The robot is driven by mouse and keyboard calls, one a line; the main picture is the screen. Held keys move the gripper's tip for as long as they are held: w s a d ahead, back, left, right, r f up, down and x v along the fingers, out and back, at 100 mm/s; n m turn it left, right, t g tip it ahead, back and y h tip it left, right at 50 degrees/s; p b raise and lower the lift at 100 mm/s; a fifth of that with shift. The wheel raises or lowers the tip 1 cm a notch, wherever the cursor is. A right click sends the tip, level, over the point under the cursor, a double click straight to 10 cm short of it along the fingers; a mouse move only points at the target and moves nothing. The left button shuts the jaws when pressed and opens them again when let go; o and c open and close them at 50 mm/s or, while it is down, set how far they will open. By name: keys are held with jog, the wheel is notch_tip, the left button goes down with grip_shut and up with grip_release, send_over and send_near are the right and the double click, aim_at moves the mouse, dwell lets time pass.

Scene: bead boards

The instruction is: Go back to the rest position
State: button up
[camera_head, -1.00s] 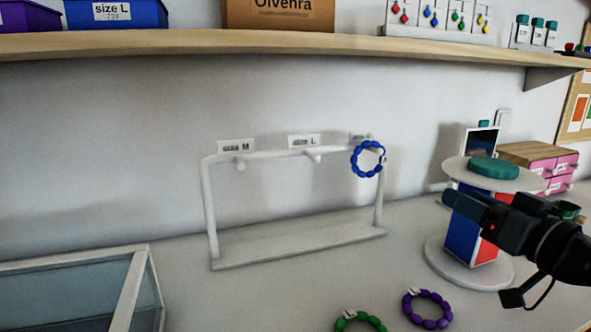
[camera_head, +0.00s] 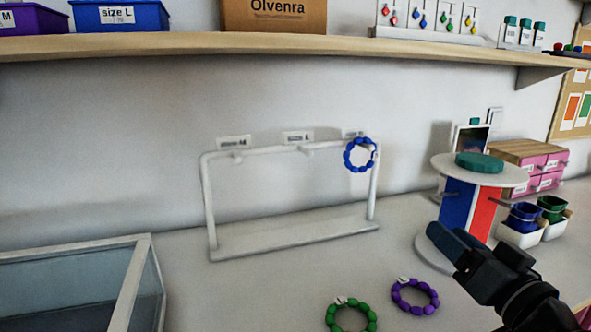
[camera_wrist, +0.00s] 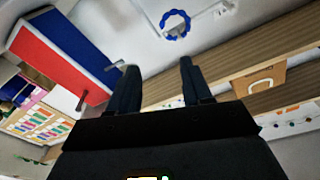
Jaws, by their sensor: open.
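My gripper (camera_head: 452,243) is in the lower right of the head view, in front of the round stand with blue and red panels (camera_head: 474,212). In the wrist view my gripper (camera_wrist: 158,68) has its two dark fingers apart, with nothing between them. A blue bead bracelet (camera_head: 360,155) hangs on the right peg of the white rack (camera_head: 211,215). The bracelet also shows at the top of the wrist view (camera_wrist: 175,23), beyond the fingers. A green bracelet (camera_head: 351,316) and a purple bracelet (camera_head: 415,297) lie on the table, apart from my gripper.
A glass-topped case (camera_head: 75,275) stands at the left. A wooden shelf (camera_head: 300,44) with boxes runs above the rack. Pink drawers (camera_head: 545,170) and small blue and green cups (camera_head: 524,217) stand at the right. The table between case and bracelets is clear.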

jog(key=s+a+f+m+h, duration=0.1)
jog(key=s+f, duration=0.1)
jog(key=s+a+f+m+h, duration=0.1)
jog(key=s+f, duration=0.2)
jog(key=s+a+f+m+h, duration=0.1)
jog(key=s+f, duration=0.2)
jog(key=shift+a+f, duration=0.2)
jog(key=shift+a, duration=0.2)
jog(key=s+f+g+h, duration=0.1)
jog(key=s+f, duration=0.2)
jog(key=s, duration=0.4)
jog(key=s+a+f+g+h, duration=0.1)
jog(key=s+f, duration=0.2)
jog(key=s, duration=0.4)
jog(key=s+f+g+h, duration=0.1)
jog(key=s+f, duration=0.2)
jog(key=s, duration=0.5)
jog(key=s+d+r+n+y, duration=0.1)
jog(key=s+n, duration=0.3)
jog(key=s, duration=0.8)
jog(key=shift+d+r+n+g+y, duration=0.35)
jog(key=shift+d+r, duration=0.25)
jog(key=shift+r, duration=0.3)
